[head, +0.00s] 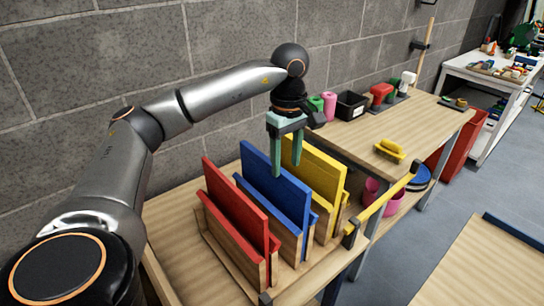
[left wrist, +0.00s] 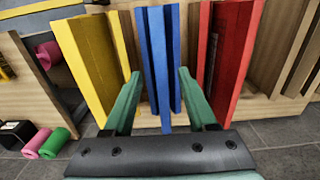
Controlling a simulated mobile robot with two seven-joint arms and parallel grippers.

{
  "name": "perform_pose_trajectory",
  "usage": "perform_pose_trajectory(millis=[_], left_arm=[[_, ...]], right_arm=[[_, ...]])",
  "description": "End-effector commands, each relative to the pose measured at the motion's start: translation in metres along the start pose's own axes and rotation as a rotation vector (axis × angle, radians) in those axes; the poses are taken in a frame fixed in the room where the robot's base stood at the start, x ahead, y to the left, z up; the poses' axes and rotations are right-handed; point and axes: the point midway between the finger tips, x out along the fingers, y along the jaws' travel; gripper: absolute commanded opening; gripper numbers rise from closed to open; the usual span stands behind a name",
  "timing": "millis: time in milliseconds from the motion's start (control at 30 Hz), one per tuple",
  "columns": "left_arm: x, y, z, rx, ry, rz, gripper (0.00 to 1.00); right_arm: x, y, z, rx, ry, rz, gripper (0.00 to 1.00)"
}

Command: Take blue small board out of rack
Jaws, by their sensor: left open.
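A wooden rack (head: 222,246) holds pairs of red, blue and yellow boards on edge. The blue small board (head: 256,202) stands low in the middle slot, in front of the taller blue board (head: 262,165). Both blue boards also show in the left wrist view, the taller one (left wrist: 157,60) beside a narrower blue edge (left wrist: 176,60). My left gripper (head: 286,168) is open and empty, pointing down by the upper part of the blue boards. In the left wrist view its fingers (left wrist: 159,80) lie on either side of the blue boards. I cannot tell whether they touch. My right gripper is out of view.
Red boards (head: 228,195) stand on the left and yellow boards (head: 315,170) on the right, close to the blue ones. A yellow bar (head: 385,206) runs right of the rack. A black bin (head: 352,105) stands behind on the bench. The wall is close behind.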

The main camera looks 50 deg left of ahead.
Motion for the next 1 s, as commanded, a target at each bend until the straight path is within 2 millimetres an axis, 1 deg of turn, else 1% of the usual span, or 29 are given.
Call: perform_pose_trajectory(millis=[133,300,400,500,700,1000], left_arm=[[0.011,-0.001,0.000,0.000,0.000,-0.002,0.57],[0.038,-0.003,0.001,0.000,-0.001,-0.004,0.57],[0.049,-0.002,0.001,0.000,-0.001,-0.001,0.57],[0.055,-0.002,0.001,0.000,-0.001,0.000,0.57],[0.055,-0.002,0.001,0.000,-0.001,0.001,0.57],[0.054,-0.002,0.001,0.000,-0.001,0.001,0.24]], right_arm=[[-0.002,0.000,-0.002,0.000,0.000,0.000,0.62],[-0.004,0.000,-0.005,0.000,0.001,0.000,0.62],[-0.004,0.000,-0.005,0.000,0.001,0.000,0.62],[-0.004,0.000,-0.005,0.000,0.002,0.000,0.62],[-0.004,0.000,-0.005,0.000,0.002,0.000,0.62],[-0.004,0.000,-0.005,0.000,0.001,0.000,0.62]])
